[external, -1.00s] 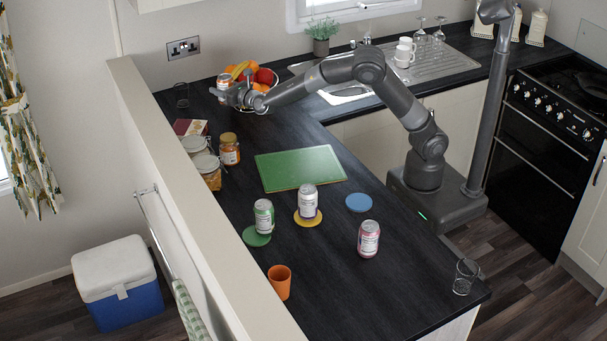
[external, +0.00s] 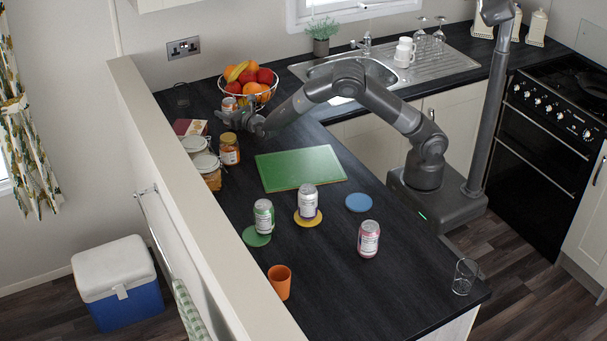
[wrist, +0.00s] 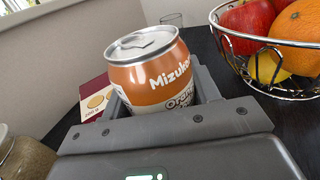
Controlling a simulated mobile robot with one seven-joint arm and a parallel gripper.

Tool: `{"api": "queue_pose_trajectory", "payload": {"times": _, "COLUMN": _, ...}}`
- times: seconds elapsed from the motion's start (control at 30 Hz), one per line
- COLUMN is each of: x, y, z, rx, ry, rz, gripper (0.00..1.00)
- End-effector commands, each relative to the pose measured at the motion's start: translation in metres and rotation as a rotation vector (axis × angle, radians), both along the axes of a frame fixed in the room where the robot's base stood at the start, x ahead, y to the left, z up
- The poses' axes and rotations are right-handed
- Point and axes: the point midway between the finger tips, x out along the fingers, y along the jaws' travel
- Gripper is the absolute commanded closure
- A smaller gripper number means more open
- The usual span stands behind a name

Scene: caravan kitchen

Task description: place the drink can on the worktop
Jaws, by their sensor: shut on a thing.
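The drink can in my gripper is orange with a silver top and a "Mizuko" label; it fills the middle of the wrist view (wrist: 150,78). In the external view the can (external: 229,103) shows partly, in front of the fruit bowl. My gripper (external: 231,115) is shut on it, with the jaws around its lower part. The can looks about upright, slightly tilted in the wrist picture. The dark worktop (external: 330,270) lies below; the can's base is hidden, so I cannot tell whether it touches.
A wire fruit bowl (external: 262,97) stands close beside the can. Jars (external: 229,150) and a red box (external: 190,127) are near on the left. Three other cans, coasters, a green board (external: 300,168) and an orange cup (external: 280,282) occupy the front worktop.

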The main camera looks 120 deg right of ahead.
Motion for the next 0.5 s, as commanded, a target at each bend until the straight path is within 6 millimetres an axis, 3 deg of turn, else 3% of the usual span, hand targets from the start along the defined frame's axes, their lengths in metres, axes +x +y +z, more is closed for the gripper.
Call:
{"api": "queue_pose_trajectory", "payload": {"times": 0.3, "x": 0.000, "y": 0.000, "z": -0.036, "rx": -0.001, "ry": 0.001, "rz": 0.001, "gripper": 0.76}}
{"api": "queue_pose_trajectory", "payload": {"times": 0.5, "x": 0.000, "y": 0.000, "z": -0.037, "rx": -0.002, "ry": -0.002, "rz": 0.001, "gripper": 0.76}}
